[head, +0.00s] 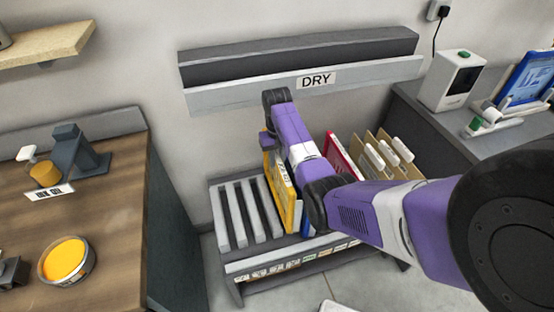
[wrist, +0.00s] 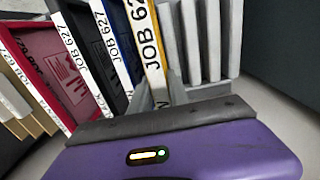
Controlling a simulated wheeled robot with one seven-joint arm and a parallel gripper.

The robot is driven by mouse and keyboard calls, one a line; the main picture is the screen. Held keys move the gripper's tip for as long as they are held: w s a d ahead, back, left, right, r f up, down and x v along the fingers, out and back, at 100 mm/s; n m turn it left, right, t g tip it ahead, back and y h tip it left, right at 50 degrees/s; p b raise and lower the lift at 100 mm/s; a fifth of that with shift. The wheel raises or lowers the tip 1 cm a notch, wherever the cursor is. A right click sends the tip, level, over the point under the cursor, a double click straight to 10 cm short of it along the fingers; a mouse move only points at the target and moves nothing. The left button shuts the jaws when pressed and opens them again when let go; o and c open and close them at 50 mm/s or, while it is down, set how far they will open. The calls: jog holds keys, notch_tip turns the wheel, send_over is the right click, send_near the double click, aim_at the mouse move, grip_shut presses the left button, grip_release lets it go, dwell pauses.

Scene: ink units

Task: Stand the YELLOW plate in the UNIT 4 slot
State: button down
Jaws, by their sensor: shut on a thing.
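The yellow plate (head: 278,190) stands upright in the slotted floor rack (head: 232,268), at the left end of the row of plates and beside the empty slots. In the wrist view its edge (wrist: 150,45) carries a white JOB 627 label. My gripper (wrist: 160,92) is shut on this edge. In the head view my own arm hides most of the grip. The slot labels on the rack front are too small to read, so I cannot tell which slot is UNIT 4. The plate's lower edge is hidden.
Blue (wrist: 117,30), black (wrist: 92,50) and red (wrist: 62,70) plates stand close beside the yellow one, with tan plates (head: 385,150) beyond. Several empty slots (head: 245,212) lie on its other side. A DRY hood (head: 230,97) hangs above; a wooden bench (head: 115,225) stands left.

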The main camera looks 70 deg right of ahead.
notch_tip(320, 180, down, 8)
jog(key=b, duration=0.4)
jog(key=shift+b, duration=0.3)
jog(key=shift+f, duration=0.35)
dwell(0.6)
jog(key=c, duration=1.2)
grip_release()
jog(key=shift+o, duration=0.2)
notch_tip(320, 180, up, 8)
jog(key=shift+f, duration=0.15)
